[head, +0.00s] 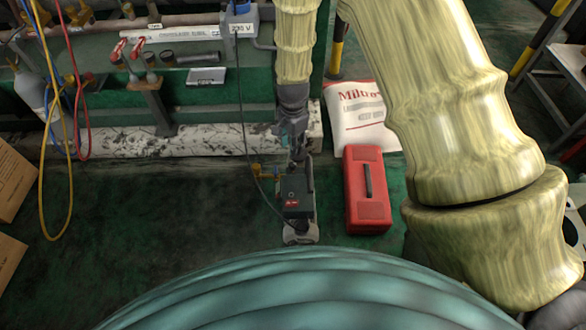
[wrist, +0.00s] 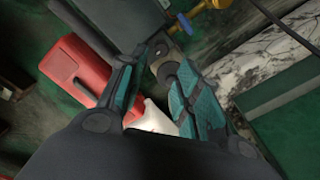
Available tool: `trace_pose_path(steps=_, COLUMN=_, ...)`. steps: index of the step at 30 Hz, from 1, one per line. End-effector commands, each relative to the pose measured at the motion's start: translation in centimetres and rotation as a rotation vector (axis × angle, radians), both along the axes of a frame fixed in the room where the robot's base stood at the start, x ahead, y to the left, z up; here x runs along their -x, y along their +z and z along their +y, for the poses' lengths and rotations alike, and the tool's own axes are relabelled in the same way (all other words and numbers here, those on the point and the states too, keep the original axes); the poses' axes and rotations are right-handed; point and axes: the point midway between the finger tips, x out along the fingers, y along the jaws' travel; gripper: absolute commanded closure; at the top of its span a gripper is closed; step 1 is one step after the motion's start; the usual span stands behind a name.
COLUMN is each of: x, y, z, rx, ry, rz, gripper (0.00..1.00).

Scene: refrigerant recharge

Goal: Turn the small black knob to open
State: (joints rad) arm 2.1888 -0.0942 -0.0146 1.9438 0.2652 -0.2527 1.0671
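The machine, a dark grey unit (head: 297,190) with a red label, stands upright on the green floor in the head view. It also shows at the top of the wrist view (wrist: 118,20). A small dark round part that looks like the black knob (wrist: 168,71) shows between my fingertips in the wrist view. My gripper (wrist: 156,68) has teal-padded fingers spread apart around this part; I cannot tell if either finger touches it. In the head view my gripper (head: 297,150) points down just above the machine's top and hides the knob.
A brass fitting (head: 264,172) sticks out left of the machine. A red case (head: 367,190) stands close on its right, with a white sack (head: 358,112) behind. A marble-patterned ledge (head: 110,142) and pipes run behind. A dark cable (head: 243,110) hangs nearby.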

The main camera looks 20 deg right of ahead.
Motion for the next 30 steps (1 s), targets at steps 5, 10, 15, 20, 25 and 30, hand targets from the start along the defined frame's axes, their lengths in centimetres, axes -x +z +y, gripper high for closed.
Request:
trace_pose_path(steps=5, x=-0.2, y=-0.9, z=0.1, rx=-0.002, ry=-0.008, rz=0.001, gripper=0.67)
trace_pose_path(steps=10, x=-0.2, y=-3.2, z=0.1, rx=-0.001, ry=-0.006, rz=0.000, gripper=0.67)
trace_pose_path(steps=15, x=-0.2, y=-6.0, z=0.1, rx=-0.002, ry=-0.007, rz=0.001, gripper=0.67)
trace_pose_path(steps=20, x=-0.2, y=-8.4, z=0.1, rx=-0.001, ry=-0.007, rz=0.000, gripper=0.67)
trace_pose_path(steps=25, x=-0.2, y=-10.1, z=0.1, rx=-0.001, ry=-0.006, rz=0.000, gripper=0.67)
trace_pose_path(steps=30, x=-0.2, y=-10.8, z=0.1, rx=-0.001, ry=-0.006, rz=-0.001, gripper=0.67)
